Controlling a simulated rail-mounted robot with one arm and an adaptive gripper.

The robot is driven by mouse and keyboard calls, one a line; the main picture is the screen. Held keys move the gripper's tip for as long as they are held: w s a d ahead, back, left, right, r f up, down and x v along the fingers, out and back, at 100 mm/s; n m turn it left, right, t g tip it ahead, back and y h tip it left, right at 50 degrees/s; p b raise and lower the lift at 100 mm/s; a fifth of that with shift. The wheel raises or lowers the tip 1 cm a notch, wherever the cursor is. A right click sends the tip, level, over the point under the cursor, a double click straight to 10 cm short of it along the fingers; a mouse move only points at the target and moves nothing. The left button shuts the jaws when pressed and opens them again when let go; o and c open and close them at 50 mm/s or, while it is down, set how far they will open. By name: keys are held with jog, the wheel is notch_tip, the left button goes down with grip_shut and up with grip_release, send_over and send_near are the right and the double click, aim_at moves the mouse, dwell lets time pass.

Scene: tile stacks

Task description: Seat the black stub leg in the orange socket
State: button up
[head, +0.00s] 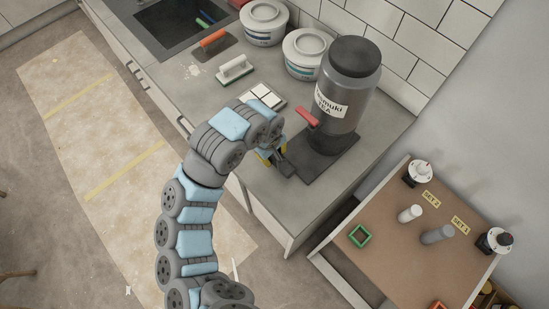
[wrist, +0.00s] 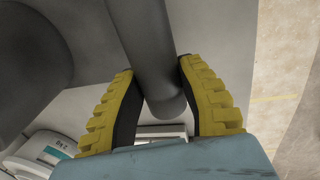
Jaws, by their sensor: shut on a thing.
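My gripper (head: 271,156) is over the grey counter, beside the big tea jar. In the wrist view its yellow ridged fingers (wrist: 160,95) are shut on a dark grey-black rod, the black stub leg (wrist: 158,65). The rod's rounded end shows between the fingers, and its other end runs out of the top of the view. In the head view a dark piece (head: 285,168) shows at the gripper, partly hidden by it. An orange piece (head: 439,304), likely the orange socket, is cut off at the bottom edge on the brown board.
The brown board (head: 400,262) holds a green square socket (head: 360,235), a white cylinder (head: 410,213) and a grey cylinder (head: 437,235). The tea jar (head: 345,90) stands on a dark mat (head: 312,165) between gripper and wall. White tubs (head: 305,50) stand behind.

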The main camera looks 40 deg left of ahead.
aim_at(274, 158)
jog(key=shift+w+a+f, duration=0.15)
jog(key=shift+w+f, duration=0.35)
jog(key=shift+f, duration=1.6)
jog(key=shift+f, duration=0.15)
jog(key=o, duration=1.1)
jog(key=r, duration=0.4)
jog(key=s+r+p, duration=0.1)
jog(key=r, duration=0.6)
jog(key=shift+s+a+r+p, duration=0.1)
jog(key=shift+s+r+p, duration=0.2)
jog(key=shift+s+p, duration=0.05)
jog(key=shift+o, duration=1)
jog(key=shift+s+r, duration=0.1)
jog(key=shift+r, duration=0.2)
